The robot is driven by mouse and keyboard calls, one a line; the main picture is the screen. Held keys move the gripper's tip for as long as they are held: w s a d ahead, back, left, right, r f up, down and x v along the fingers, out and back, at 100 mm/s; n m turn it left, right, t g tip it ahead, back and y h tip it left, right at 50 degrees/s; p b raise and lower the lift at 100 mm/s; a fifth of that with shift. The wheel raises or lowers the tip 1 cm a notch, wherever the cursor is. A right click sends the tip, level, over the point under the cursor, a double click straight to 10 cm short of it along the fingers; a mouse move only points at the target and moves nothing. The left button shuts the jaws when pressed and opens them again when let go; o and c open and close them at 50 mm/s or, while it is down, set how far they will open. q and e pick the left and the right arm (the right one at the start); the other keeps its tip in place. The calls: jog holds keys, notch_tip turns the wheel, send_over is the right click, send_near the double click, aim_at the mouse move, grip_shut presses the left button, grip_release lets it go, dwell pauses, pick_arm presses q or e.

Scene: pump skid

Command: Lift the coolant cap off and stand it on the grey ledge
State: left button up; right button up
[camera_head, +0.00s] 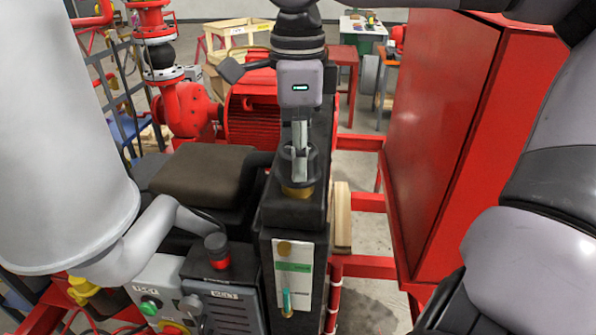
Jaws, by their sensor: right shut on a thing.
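My right gripper (300,178) points down at the top of the narrow black tank (292,212) in the middle. Its fingers are shut on the dark coolant cap (286,153), which they partly hide. The cap is just above a brass neck (298,191) on the tank top; I cannot tell whether they touch. A flat, dark brown-grey padded surface (203,176) lies left of the tank. I cannot tell for certain which surface is the grey ledge. My left gripper is out of view.
A large pale cylinder (55,140) with a bent pipe fills the left. A red cabinet (440,150) stands at the right. A red motor (252,110) stands behind.

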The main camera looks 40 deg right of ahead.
jog(key=c, duration=0.4)
jog(key=shift+r, duration=0.1)
jog(key=shift+c, duration=0.2)
jog(key=shift+r, duration=0.25)
notch_tip(320, 180, up, 19)
jog(key=shift+r+b, duration=0.2)
jog(key=shift+b, duration=0.15)
